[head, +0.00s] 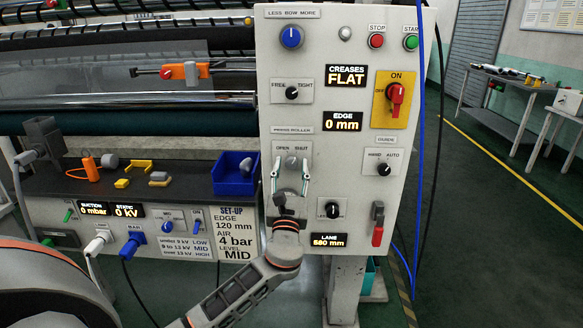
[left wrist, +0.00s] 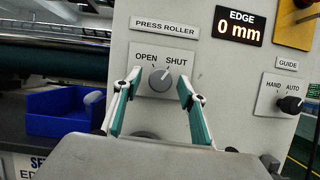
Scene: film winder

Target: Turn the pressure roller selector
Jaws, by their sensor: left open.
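The pressure roller selector is a round grey knob on the control panel, under the PRESS ROLLER label. It shows best in the left wrist view (left wrist: 160,80), between and below the words OPEN and SHUT, its pale mark leaning up and right toward SHUT. In the head view the selector (head: 292,161) is small and partly crowded by my fingers. My left gripper (head: 291,168) is open in front of it. In the left wrist view its green and white fingers (left wrist: 158,80) stand either side of the knob, with no visible contact. My right gripper is not in view.
Nearby on the panel (head: 345,225) are the FREE/TIGHT knob (head: 292,93), the GUIDE knob (head: 384,169) and a red-and-yellow ON switch (head: 396,94). A blue bin (head: 235,176) stands close on the left. Blue and black cables hang along the panel's right edge.

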